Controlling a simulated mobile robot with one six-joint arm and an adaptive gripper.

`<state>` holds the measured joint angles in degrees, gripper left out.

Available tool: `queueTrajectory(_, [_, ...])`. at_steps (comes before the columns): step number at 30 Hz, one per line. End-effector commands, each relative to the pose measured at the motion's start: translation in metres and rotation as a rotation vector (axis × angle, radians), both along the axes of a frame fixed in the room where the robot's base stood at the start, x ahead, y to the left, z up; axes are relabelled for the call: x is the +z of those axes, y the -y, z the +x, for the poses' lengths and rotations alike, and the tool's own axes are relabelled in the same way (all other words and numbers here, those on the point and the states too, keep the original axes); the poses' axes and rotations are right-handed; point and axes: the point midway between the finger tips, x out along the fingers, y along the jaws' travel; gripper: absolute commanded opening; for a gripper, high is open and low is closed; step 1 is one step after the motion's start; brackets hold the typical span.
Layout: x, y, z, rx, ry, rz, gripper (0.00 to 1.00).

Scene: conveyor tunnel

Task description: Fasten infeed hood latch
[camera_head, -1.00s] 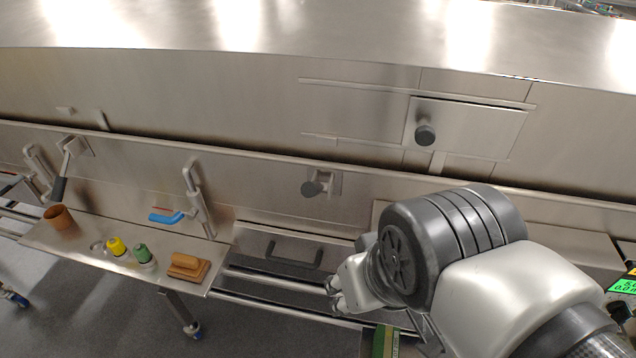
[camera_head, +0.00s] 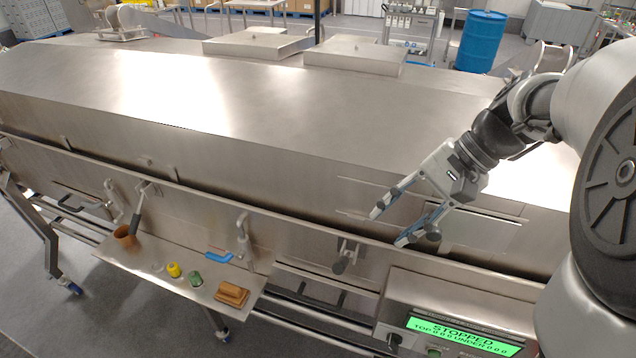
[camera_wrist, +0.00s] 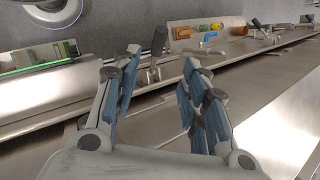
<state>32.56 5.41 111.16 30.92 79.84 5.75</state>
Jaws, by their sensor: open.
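A long steel hood (camera_head: 260,110) covers the conveyor, its lower edge meeting the side rail. A latch with a dark grip (camera_head: 343,258) sits on the side wall below that edge; it also shows between my fingers in the wrist view (camera_wrist: 158,43). A metal latch lever (camera_head: 243,238) stands further left, and another with a black grip (camera_head: 137,212) beyond it. I cannot tell which one is named infeed. My gripper (camera_head: 391,227) is open and empty, above and right of the nearest latch and apart from it.
A control box (camera_head: 450,300) reading STOPPED stands below right. A shelf (camera_head: 130,256) holds a brown cup, yellow and green items, a brown block and a blue-handled item.

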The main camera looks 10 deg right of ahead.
Motion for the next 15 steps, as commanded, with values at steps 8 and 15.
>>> queueTrajectory(8, [-0.047, -0.030, 0.003, 0.007, -0.003, -0.001, 0.41])
queueTrajectory(15, [-0.091, -0.059, 0.007, 0.007, -0.003, -0.001, 0.41])
